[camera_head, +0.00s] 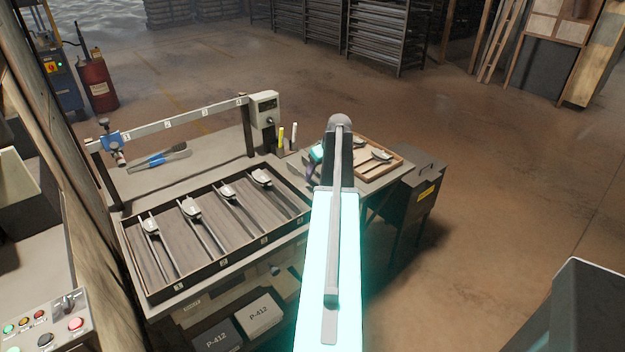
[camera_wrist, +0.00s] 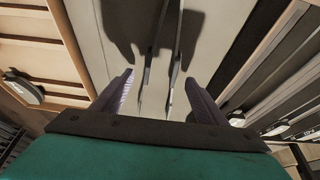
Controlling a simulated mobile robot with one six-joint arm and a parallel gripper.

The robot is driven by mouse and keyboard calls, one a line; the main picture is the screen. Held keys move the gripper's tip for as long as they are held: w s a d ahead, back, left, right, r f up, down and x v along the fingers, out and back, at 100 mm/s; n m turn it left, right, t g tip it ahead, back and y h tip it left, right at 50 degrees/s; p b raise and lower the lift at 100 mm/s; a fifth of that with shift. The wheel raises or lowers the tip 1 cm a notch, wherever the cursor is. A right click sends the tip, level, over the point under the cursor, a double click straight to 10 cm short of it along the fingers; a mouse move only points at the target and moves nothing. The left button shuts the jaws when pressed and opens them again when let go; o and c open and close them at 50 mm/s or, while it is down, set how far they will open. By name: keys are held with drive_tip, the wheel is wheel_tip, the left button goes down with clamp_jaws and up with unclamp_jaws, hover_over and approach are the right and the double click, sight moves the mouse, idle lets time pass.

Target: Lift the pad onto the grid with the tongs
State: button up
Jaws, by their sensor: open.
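My gripper (camera_wrist: 158,76) is open in the wrist view, its two fingers pointing at a pale bench top. Two thin metal arms (camera_wrist: 173,85), which look like the tongs, show between and beyond the fingers. I cannot tell how far below they are. A black-framed slatted grid (camera_head: 235,228) lies on the bench, also at the right of the wrist view. One pad (camera_wrist: 24,90) shows at the left of the wrist view.
A rail with a grey box (camera_head: 264,103) stands over the back of the bench. A blue-handled tool (camera_head: 158,159) lies behind the grid. Yellow and white sticks (camera_head: 281,137) stand near the rail. A dark cabinet (camera_head: 412,192) is at the right.

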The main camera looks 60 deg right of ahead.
drive_tip(key=shift+x, duration=1.25)
clamp_jaws()
